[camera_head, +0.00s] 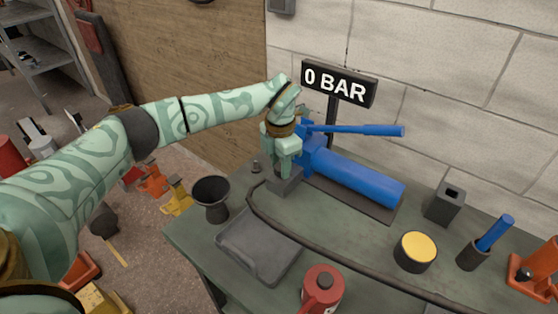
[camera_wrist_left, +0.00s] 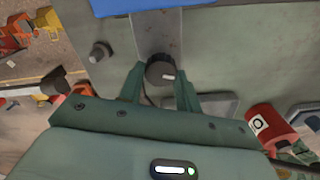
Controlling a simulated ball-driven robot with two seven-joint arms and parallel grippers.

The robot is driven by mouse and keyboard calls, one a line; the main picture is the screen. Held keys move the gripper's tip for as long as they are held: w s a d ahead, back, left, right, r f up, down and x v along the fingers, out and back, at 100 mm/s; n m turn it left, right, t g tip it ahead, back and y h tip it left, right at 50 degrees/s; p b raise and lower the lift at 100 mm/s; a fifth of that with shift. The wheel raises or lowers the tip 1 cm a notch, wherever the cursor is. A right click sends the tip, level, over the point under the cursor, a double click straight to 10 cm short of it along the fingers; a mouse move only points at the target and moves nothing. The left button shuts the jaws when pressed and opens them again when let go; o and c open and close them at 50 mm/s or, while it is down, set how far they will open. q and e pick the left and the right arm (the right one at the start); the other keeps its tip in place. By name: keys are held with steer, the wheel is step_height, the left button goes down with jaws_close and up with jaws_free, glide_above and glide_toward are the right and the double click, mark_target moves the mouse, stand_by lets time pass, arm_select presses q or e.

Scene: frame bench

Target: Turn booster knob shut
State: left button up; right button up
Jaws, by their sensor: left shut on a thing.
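The blue booster (camera_head: 358,178) lies on the green bench, with its long blue lever (camera_head: 360,130) above it. In the left wrist view its small dark round knob (camera_wrist_left: 160,70) sits on a grey block and shows a short pale mark at its right side. My left gripper (camera_head: 279,170) points down at the block (camera_head: 286,184) at the booster's near left end. In the left wrist view, my left gripper (camera_wrist_left: 160,85) has a finger on each side of the knob and is shut on it. The head view hides the knob. My right gripper is out of view.
A sign reading 0 BAR (camera_head: 338,83) stands behind the booster. A dark hose (camera_head: 330,256) crosses the bench. A dark funnel-like cup (camera_head: 211,192), a grey tray (camera_head: 248,262), a red can (camera_head: 322,285) and a yellow-topped tin (camera_head: 415,251) stand around.

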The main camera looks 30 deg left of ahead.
arm_select(q)
steer(key=m+p, duration=0.2)
steer(key=shift+r+m, duration=0.3)
steer(key=shift+m, duration=0.1)
steer(key=m+p, duration=0.2)
steer(key=m, duration=0.1)
steer(key=shift+w+a+m, duration=0.1)
steer(key=shift+m, duration=0.2)
steer(key=m, duration=0.3)
steer(key=shift+w+f+m+p, duration=0.1)
steer(key=shift+f+m+p, duration=0.05)
steer(key=shift+m+p, duration=0.2)
steer(key=m, duration=0.4)
steer(key=shift+p, duration=0.3)
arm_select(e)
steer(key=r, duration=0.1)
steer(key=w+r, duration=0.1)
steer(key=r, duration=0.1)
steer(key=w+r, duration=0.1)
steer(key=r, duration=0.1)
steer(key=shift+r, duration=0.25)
arm_select(q)
steer(key=shift+w, duration=0.1)
steer(key=o, duration=1)
steer(key=shift+f, duration=0.1)
steer(key=shift+c, duration=0.2)
